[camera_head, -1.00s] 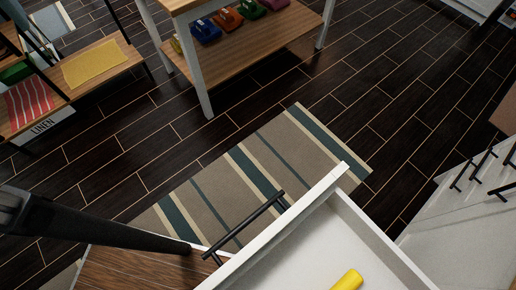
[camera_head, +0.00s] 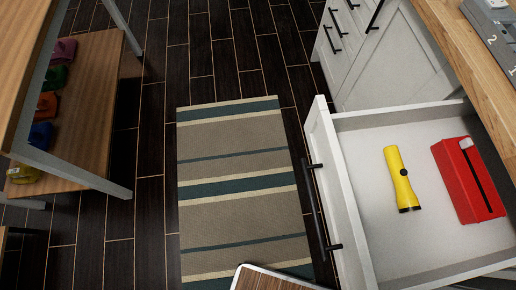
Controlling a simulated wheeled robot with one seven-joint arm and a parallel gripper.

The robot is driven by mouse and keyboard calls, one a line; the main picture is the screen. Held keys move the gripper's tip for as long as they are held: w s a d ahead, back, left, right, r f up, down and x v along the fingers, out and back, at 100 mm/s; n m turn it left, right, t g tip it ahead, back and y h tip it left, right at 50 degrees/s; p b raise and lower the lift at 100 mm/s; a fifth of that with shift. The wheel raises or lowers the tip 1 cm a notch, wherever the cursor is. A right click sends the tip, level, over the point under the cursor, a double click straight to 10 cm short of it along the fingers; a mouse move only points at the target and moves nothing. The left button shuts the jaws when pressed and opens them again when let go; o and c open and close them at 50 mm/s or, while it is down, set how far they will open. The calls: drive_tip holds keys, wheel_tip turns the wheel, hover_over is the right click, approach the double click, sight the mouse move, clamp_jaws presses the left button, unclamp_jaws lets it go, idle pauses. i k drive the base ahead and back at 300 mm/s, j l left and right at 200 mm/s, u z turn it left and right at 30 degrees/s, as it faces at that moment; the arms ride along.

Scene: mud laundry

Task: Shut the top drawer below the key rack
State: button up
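An open white drawer (camera_head: 349,205) is at the right of the head view, pulled out from below a wooden counter (camera_head: 462,55). Its front panel carries a long black bar handle (camera_head: 321,210). Inside lie a yellow flashlight (camera_head: 402,180) and a red box (camera_head: 468,180) with a black stripe. No key rack shows in view. My gripper is not in view.
A striped rug (camera_head: 240,170) lies on the dark plank floor in front of the drawer. A wooden table with a lower shelf (camera_head: 95,110) holding several coloured items stands at the left. White cabinets (camera_head: 385,60) with black handles stand beyond the drawer.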

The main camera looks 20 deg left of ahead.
sight(375, 246)
drive_tip(key=k+u, duration=0.1)
drive_tip(key=u, duration=0.25)
drive_tip(key=i+j+z, duration=0.15)
drive_tip(key=j, duration=1.4)
drive_tip(key=k, duration=0.05)
